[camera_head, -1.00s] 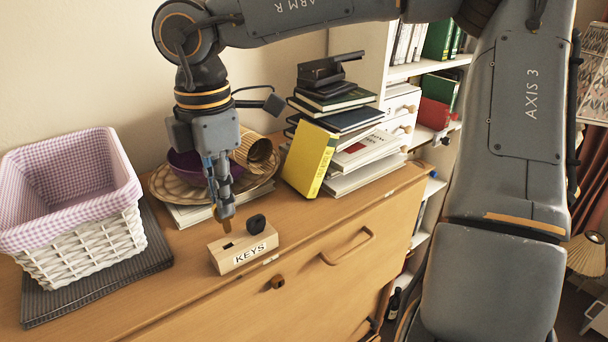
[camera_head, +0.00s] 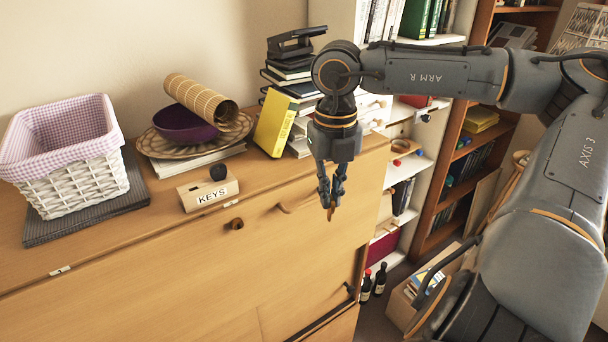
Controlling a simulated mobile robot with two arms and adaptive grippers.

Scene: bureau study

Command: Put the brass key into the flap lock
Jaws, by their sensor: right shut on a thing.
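My right gripper (camera_head: 330,198) hangs pointing down in front of the right part of the bureau front. Its fingers are shut on a small brownish thing, the brass key (camera_head: 331,214), of which only the tip shows below the fingertips. The wooden key block (camera_head: 208,197) marked KEYS stands on the bureau top, with a dark key head (camera_head: 218,172) upright in it. A small dark round fitting (camera_head: 237,223), which looks like the flap lock, sits on the bureau front below the block, left of my gripper and apart from it. My left gripper is out of view.
A handle (camera_head: 283,208) sticks out of the bureau front (camera_head: 170,285). A white basket (camera_head: 75,185), a purple bowl (camera_head: 183,124), a yellow book (camera_head: 273,123) and stacked books stand on top. Bottles (camera_head: 380,280) and a box stand right of the bureau.

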